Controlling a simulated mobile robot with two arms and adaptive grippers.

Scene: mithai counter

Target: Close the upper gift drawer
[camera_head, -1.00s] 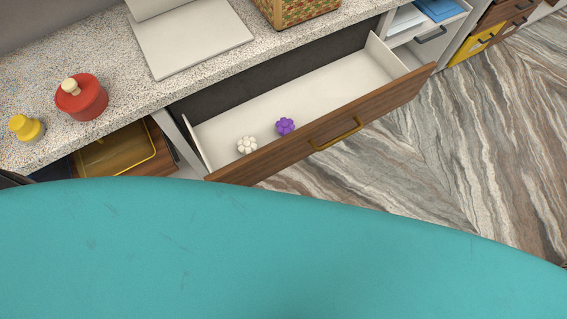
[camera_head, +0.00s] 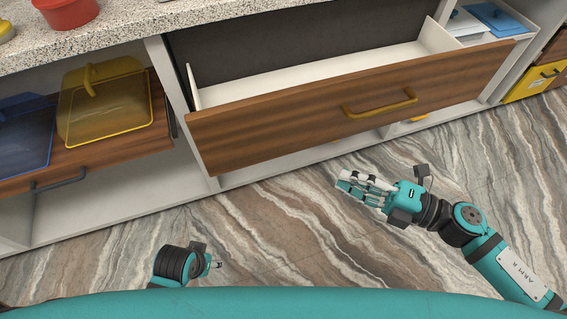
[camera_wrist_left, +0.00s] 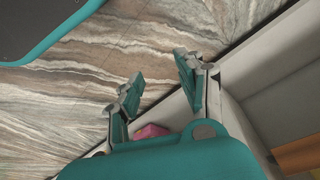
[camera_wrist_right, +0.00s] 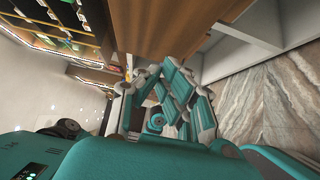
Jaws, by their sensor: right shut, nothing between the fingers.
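The upper gift drawer has a wooden front (camera_head: 290,125) with a brass handle (camera_head: 380,104). It stands pulled out below the counter in the head view; its white inner back and side walls show, but its floor is hidden behind the front. My right gripper (camera_head: 352,187) is shut and empty, below and in front of the drawer, apart from the handle. In the right wrist view its fingers (camera_wrist_right: 168,88) are beneath a wooden panel (camera_wrist_right: 160,28). My left gripper (camera_head: 216,263) is low in the head view, small and partly hidden; the left wrist view shows its fingers (camera_wrist_left: 158,72) spread with nothing between.
A red pot (camera_head: 68,10) stands on the counter (camera_head: 130,25). Blue items (camera_head: 495,18) lie in a compartment at right. Marbled floor (camera_head: 280,220) in front is clear.

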